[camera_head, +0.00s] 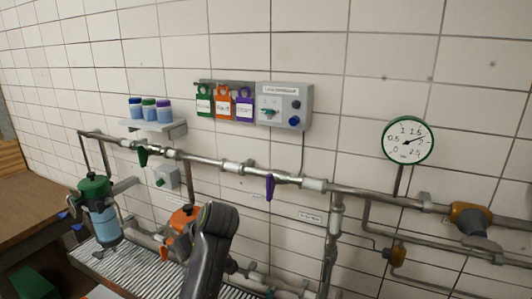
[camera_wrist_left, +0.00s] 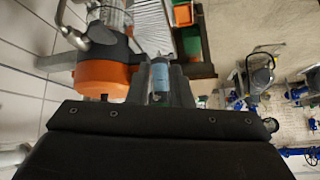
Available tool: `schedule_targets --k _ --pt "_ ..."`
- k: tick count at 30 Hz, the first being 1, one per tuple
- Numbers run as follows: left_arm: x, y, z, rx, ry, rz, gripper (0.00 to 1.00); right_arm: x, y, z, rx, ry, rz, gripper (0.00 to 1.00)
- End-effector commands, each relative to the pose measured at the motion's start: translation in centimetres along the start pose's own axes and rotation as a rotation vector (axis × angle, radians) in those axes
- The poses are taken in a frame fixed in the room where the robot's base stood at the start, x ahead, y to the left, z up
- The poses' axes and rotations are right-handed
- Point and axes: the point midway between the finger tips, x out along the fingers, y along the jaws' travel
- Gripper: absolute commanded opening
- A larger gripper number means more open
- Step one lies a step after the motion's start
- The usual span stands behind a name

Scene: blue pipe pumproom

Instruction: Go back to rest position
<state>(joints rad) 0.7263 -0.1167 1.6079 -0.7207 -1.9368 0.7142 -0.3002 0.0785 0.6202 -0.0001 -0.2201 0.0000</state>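My left gripper (camera_wrist_left: 160,92) shows in the left wrist view as two dark fingers standing apart. A light blue cylinder (camera_wrist_left: 160,76) shows between them, seemingly farther off, and I see no contact. In the head view a dark grey link of my arm rises from the bottom centre, and no gripper shows there. My right gripper is in neither view.
An orange pump (camera_head: 182,220) stands beside my arm link; an orange housing (camera_wrist_left: 102,78) fills the wrist view's left. A blue canister (camera_head: 104,224) stands left. Pipes cross the tiled wall below a control box (camera_head: 284,106), a bottle shelf (camera_head: 155,126) and a gauge (camera_head: 408,140).

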Motion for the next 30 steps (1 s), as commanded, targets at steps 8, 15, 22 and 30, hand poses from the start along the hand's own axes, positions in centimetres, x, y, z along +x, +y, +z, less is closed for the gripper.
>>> schedule_targets --k 8,15,22,30 --pt "8.1 -8.3 7.8 0.194 -0.104 0.061 0.19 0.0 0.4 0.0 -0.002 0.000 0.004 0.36" --pt "11.0 -16.1 14.3 0.359 -0.161 0.131 0.19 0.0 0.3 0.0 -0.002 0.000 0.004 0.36" --pt "10.8 -23.7 19.9 0.519 -0.199 0.208 0.19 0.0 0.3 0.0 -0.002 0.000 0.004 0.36" --pt "8.2 -29.8 23.9 0.663 -0.221 0.288 0.19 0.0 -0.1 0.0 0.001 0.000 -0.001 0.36"
